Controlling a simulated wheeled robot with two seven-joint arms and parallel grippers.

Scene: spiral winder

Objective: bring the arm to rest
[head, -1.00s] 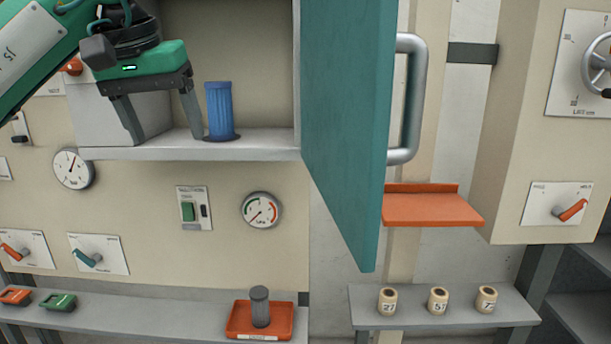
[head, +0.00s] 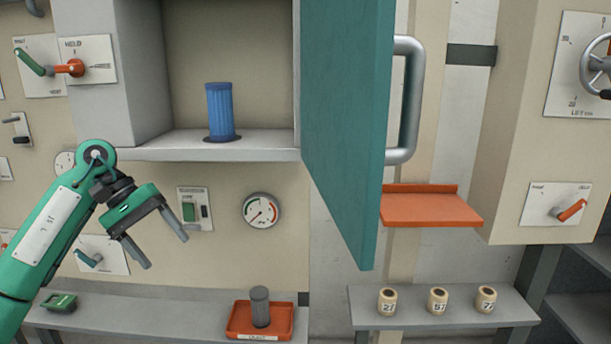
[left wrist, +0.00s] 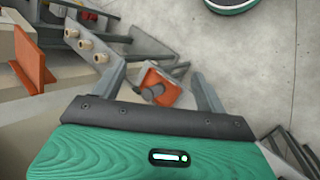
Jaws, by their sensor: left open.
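My left gripper (head: 166,252) is open and empty. In the head view it hangs in front of the machine panel, below the open cabinet and left of the gauge, with its fingers pointing down and right. In the left wrist view its fingers (left wrist: 160,85) are spread, with the orange tray (left wrist: 166,76) seen beyond them, apart from them. A blue ribbed cylinder (head: 220,111) stands upright on the cabinet shelf (head: 270,146), clear of the gripper. My right gripper shows in neither view.
The teal cabinet door (head: 347,130) stands open. An orange tray (head: 236,322) holding a grey cylinder (head: 260,306) sits on the lower ledge. Several numbered tan rolls stand on the right ledge (head: 425,316). An orange shelf (head: 430,208) juts out beside the door. Levers (head: 70,68) stick out at left.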

